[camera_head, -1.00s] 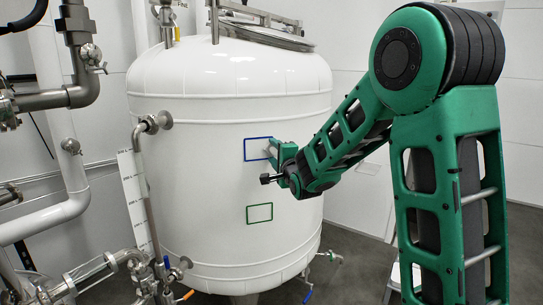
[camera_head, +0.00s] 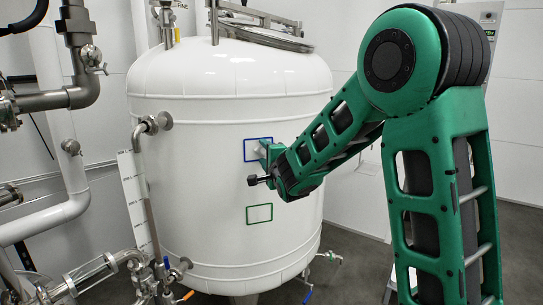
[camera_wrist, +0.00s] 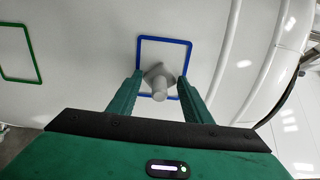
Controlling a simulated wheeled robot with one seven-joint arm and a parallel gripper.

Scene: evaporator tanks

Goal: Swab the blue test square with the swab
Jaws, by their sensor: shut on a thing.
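The blue test square (camera_head: 246,150) is a blue outline on the white tank's wall, partly hidden behind my gripper in the head view. It shows more fully in the wrist view (camera_wrist: 164,38). My gripper (camera_wrist: 158,84) is shut on the swab (camera_wrist: 159,75), a grey-white piece with a round handle and a flat head. The swab's head lies over the lower middle of the blue square in the wrist view. I cannot tell for sure whether it touches the wall. In the head view, my gripper (camera_head: 263,155) covers the square's right part.
A green square outline (camera_head: 259,213) is on the tank (camera_head: 200,190) below the blue one, and shows at left in the wrist view (camera_wrist: 18,52). Steel pipes and valves (camera_head: 120,265) stand at the left. Open floor (camera_head: 350,262) shows right of the tank.

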